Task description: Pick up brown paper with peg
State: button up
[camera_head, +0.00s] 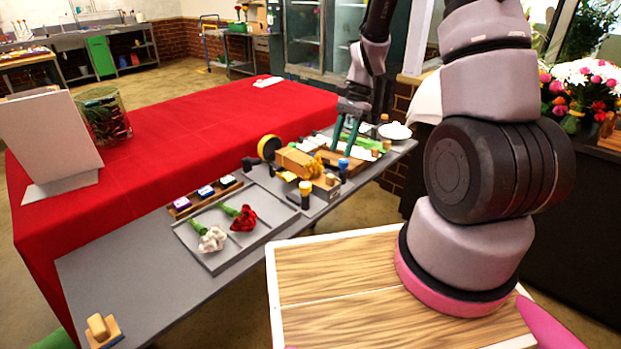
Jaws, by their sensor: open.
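A small tan, flat piece with a rounded wooden peg (98,326) standing on it lies at the near left corner of the grey table. It looks like the brown paper with peg, but it is small and I cannot be sure. A brown block-like bundle (298,162) lies among the items in the table's middle. My gripper (344,146) points down over the far right part of the table, its greenish fingers apart. It is far from the peg piece, and no held object shows between the fingers. The fingertips are partly lost among the items below.
A grey tray (205,258) holds a red and a white flower. A red-covered table (190,140) with a white board (50,135) and glass vase (103,115) adjoins. The grey table's near left is mostly clear.

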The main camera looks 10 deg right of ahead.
aim_at(331, 175)
jog(key=x, duration=0.8)
jog(key=shift+w+a+f, duration=0.1)
jog(key=shift+a+f, duration=0.05)
jog(key=shift+f, duration=0.2)
grip_shut()
dwell(1.0)
